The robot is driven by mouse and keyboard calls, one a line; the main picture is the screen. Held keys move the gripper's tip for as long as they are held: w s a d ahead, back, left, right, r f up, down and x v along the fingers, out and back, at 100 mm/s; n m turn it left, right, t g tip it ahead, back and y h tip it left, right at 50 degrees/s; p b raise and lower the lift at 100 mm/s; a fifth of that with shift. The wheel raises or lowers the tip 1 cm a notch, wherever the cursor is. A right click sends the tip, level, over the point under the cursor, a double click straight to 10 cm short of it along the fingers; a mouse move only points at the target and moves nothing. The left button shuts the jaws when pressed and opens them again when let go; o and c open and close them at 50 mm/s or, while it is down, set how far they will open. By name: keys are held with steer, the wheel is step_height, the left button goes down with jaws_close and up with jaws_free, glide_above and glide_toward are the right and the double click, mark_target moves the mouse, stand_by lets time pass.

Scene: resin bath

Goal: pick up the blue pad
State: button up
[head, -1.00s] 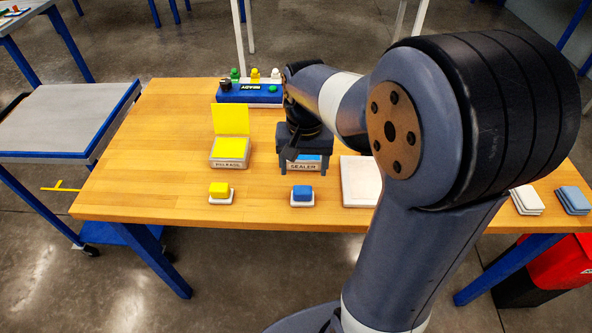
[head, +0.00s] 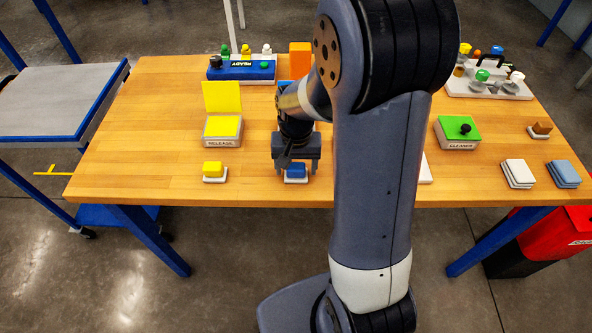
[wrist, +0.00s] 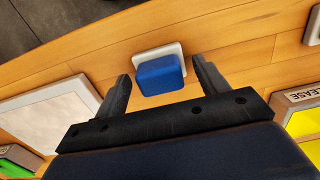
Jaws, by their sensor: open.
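The blue pad (head: 295,171) sits on a small white base near the table's front edge in the head view. In the wrist view the blue pad (wrist: 160,74) lies on its white base (wrist: 158,52), between and just ahead of the fingertips. My gripper (head: 296,168) is above the pad in the head view. It also shows in the wrist view (wrist: 160,73), open, with a finger on each side and nothing held.
A yellow pad (head: 213,169) on a white base is to the left, before the RELEASE box (head: 222,142). The CLEANER box (head: 457,143) and cloth stacks (head: 517,173) (head: 564,173) stand right. A white plate (wrist: 45,115) lies beside my gripper.

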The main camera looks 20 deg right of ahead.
mark_target(296, 166)
steer(key=shift+f, duration=0.1)
steer(key=c, duration=1.1)
step_height(296, 166, up, 10)
stand_by(0.3)
steer(key=o, duration=0.4)
steer(key=shift+c, duration=1.3)
